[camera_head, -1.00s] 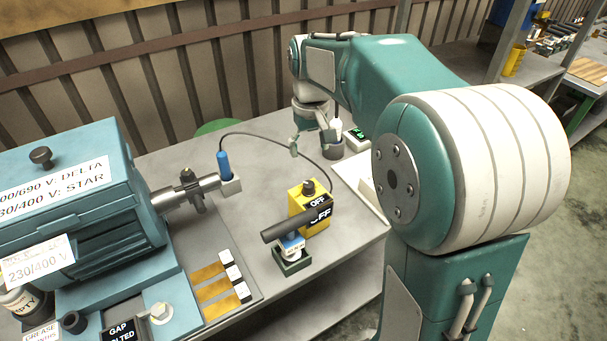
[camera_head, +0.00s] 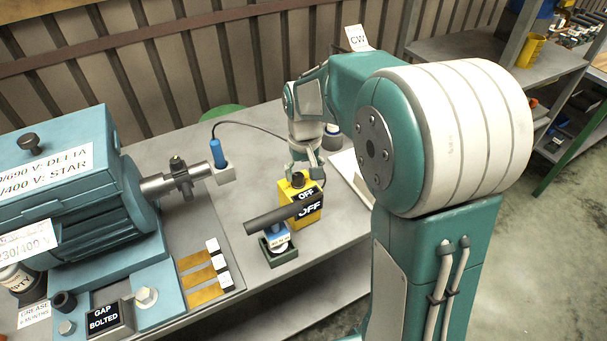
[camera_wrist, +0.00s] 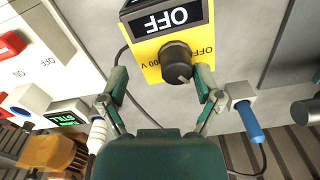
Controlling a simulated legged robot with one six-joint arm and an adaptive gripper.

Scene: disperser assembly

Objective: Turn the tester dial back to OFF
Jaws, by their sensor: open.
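The yellow tester (camera_head: 313,211) stands on the grey bench in the head view, with a black OFF label on its front and another on its top. Its black dial (camera_head: 297,179) is on the top face. In the wrist view the dial (camera_wrist: 177,61) sits on the yellow face (camera_wrist: 150,72), which is marked OFF and a partly hidden voltage. My gripper (camera_wrist: 160,87) is open, with one finger on each side of the dial. I cannot tell whether the fingers touch it. In the head view my gripper (camera_head: 304,166) is just behind the tester.
A black cylinder-shaped tool (camera_head: 283,214) rests in a small green holder (camera_head: 281,255) in front of the tester. A blue probe (camera_head: 217,153) with a cable stands left, near the motor shaft. The teal motor (camera_head: 90,190) fills the left side.

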